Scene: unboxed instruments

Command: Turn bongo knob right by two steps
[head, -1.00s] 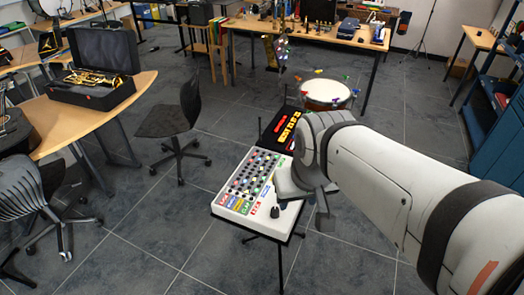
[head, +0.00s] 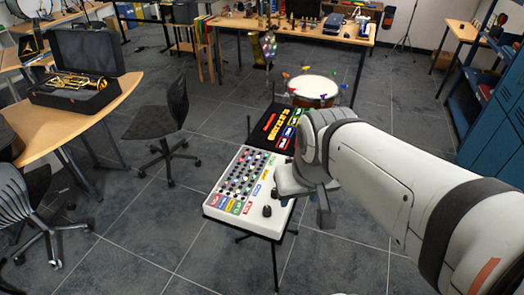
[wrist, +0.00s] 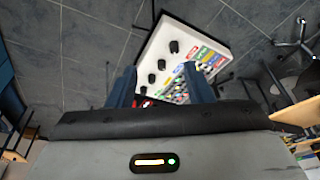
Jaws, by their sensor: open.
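A white console (head: 262,223) stands on a thin dark stand, with rows of small knobs, coloured labels and larger black knobs (head: 267,210) along its right side. In the wrist view the console (wrist: 203,37) lies ahead, with a line of black knobs (wrist: 174,46) running down its left part. I cannot read the labels, so I cannot tell which knob is the bongo one. My gripper (head: 325,212) hangs just right of the console, apart from the knobs. In the wrist view its two blue fingers (wrist: 161,75) are spread with nothing held between them.
A black panel with coloured buttons (head: 279,126) adjoins the console's far end, and a drum (head: 314,88) stands behind it. A black chair (head: 158,122) and a table with an open instrument case (head: 75,90) are left. Grey floor in front is clear.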

